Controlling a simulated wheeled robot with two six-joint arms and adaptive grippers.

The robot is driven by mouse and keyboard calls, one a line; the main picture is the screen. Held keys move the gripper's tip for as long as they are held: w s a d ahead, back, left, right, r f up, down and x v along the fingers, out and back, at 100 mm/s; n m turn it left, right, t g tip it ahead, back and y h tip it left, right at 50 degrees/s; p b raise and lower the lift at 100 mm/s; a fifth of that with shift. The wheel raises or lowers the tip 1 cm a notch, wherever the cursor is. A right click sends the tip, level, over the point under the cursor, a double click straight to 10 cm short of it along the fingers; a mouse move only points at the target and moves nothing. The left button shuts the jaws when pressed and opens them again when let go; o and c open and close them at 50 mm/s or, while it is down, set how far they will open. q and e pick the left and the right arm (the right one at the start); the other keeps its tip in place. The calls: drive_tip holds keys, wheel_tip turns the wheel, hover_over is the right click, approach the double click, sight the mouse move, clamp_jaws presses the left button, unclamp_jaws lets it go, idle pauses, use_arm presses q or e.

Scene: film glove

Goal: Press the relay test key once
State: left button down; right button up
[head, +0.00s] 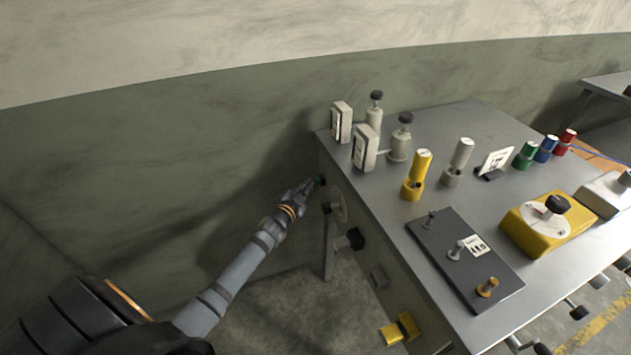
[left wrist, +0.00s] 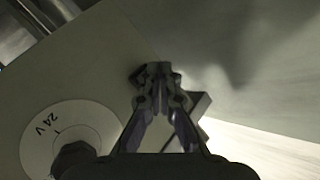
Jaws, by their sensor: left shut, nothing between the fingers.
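My left gripper (head: 309,185) is shut and empty, with its fingertips at the upper left corner of the bench's front panel. A small dark round key with a hint of green (head: 320,180) sits on that panel right at the fingertips. In the left wrist view the shut fingertips (left wrist: 159,72) cover part of a dark round piece (left wrist: 138,76), probably the same key. I cannot tell whether they touch it or whether it is pushed in. No label on it is readable. My right gripper is not in view.
A round white dial marked 24 V (left wrist: 62,135) with a dark knob is beside the gripper. The grey bench (head: 460,125) carries two meters, colored cylinders, a dark lever plate (head: 440,240) and a yellow box (head: 530,235). More knobs stick out along its front. The green wall is close behind.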

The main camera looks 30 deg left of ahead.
use_arm(q)
drive_tip(key=shift+w+d, duration=0.3)
drive_tip(key=shift+w, duration=0.05)
idle(0.8)
drive_tip(key=shift+s+a, duration=0.55)
drive_tip(key=shift+s, duration=0.15)
drive_tip(key=shift+s+a+b, duration=1.65)
drive_tip(key=shift+s+b, duration=0.2)
drive_tip(key=shift+b, duration=0.45)
